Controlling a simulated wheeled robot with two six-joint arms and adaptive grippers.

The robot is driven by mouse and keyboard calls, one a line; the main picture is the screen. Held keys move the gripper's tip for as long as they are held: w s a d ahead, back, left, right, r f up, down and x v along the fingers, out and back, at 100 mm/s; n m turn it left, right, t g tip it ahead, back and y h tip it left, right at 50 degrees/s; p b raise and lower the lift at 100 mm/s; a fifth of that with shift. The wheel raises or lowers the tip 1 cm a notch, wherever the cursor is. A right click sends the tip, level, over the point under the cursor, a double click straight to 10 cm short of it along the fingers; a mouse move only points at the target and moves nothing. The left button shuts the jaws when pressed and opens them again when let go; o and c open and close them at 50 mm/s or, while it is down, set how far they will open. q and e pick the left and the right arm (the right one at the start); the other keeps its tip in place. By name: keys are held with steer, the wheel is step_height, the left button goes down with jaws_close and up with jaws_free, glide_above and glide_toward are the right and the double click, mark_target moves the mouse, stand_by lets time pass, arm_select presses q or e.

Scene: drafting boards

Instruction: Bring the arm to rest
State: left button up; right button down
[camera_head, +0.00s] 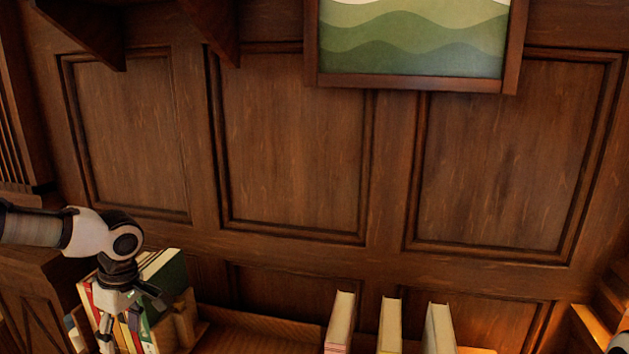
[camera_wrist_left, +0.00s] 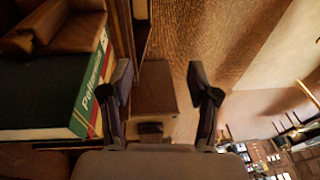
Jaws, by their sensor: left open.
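My left arm comes in from the left in the head view, bent downward at a white and black joint. My left gripper (camera_head: 122,318) is in front of a group of books at the lower left. In the left wrist view its two dark fingers (camera_wrist_left: 160,82) are apart with nothing between them. A green book with a white-lettered spine (camera_wrist_left: 92,85) lies beside the left finger in that view, apart from the grip.
Several books (camera_head: 166,270) stand in a wooden holder (camera_head: 186,320) behind my left gripper. Three pale books (camera_head: 340,318) stand spaced apart at bottom centre-right. A wood-panelled wall (camera_head: 290,150) with a framed green picture (camera_head: 412,40) rises behind. Wooden brackets (camera_head: 85,30) jut out at the upper left.

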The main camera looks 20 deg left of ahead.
arm_select(q)
steer(key=s+d+f+m+g+y+b, duration=0.1)
steer(key=s+d+f+g+b, duration=0.2)
steer(key=f, duration=0.6)
steer(key=s+d+f+m+g+y+b, duration=0.15)
steer(key=s+d+f, duration=0.3)
steer(key=f, duration=0.45)
steer(key=s+d+f+m+h+b, duration=0.5)
steer(key=s+d+f+m, duration=0.4)
steer(key=s+d+f, duration=0.9)
steer(key=w+f+m+t, duration=0.4)
steer(key=w+m+t, duration=0.2)
steer(key=w, duration=0.5)
steer(key=shift+d+f+m+y+p, duration=0.15)
steer(key=shift+m+y+p, duration=0.2)
steer(key=shift+m, duration=0.3)
